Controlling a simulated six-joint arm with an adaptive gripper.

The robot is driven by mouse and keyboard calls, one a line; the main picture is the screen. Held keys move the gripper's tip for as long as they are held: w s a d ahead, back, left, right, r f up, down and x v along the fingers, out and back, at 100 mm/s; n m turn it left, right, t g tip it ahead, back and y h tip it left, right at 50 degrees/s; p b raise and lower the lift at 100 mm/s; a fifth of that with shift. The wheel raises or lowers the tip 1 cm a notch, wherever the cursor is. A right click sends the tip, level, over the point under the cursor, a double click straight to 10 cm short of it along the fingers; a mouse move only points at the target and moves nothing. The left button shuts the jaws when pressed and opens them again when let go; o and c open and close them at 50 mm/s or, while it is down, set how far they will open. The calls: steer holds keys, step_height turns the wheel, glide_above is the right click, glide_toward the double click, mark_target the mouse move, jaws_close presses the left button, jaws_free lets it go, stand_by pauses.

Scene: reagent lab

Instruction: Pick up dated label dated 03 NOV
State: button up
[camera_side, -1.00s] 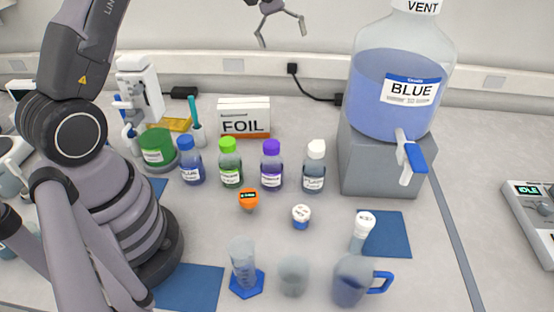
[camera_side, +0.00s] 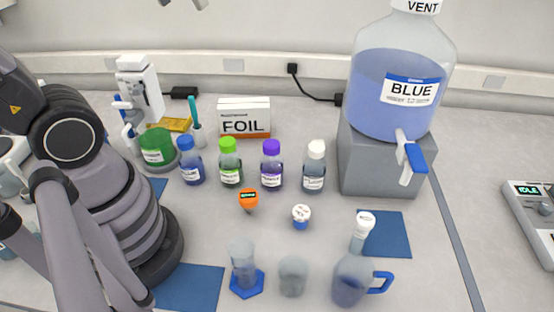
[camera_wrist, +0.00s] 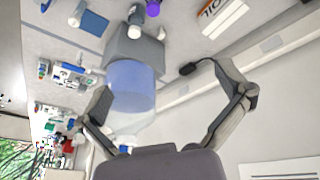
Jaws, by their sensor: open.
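I cannot make out a label reading 03 NOV in either view. Small print shows on the white-capped vial (camera_side: 301,215) and on the white top (camera_side: 366,220) of the blue-handled vessel, but it is too small to read. My gripper (camera_wrist: 165,78) is open and empty in the wrist view, its two fingers spread wide. In the side view only a bit of it (camera_side: 194,3) shows at the top edge, high above the bench and far from the small items.
The large BLUE carboy (camera_side: 395,90) stands on a grey block (camera_side: 380,175) at the right. Several capped bottles stand in a row, with the purple-capped bottle (camera_side: 271,167) among them. The FOIL box (camera_side: 243,118) is behind. An orange timer (camera_side: 248,198) and a beaker (camera_side: 292,277) stand in front.

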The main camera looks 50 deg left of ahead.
steer(key=shift+m+t+y, duration=0.3)
steer(key=shift+m+t, duration=0.3)
steer(key=shift+m, duration=0.2)
steer(key=s, duration=0.2)
steer(key=s+f, duration=0.1)
steer(key=s, duration=0.1)
steer(key=s+f, duration=0.1)
steer(key=s, duration=0.1)
steer(key=shift+d+f, duration=0.1)
steer(key=shift+f, duration=0.05)
steer(key=shift+c, duration=0.4)
steer(key=shift+s+f, duration=0.1)
steer(key=shift+s, duration=0.15)
steer(key=shift+c, duration=0.9)
steer(key=c, duration=0.6)
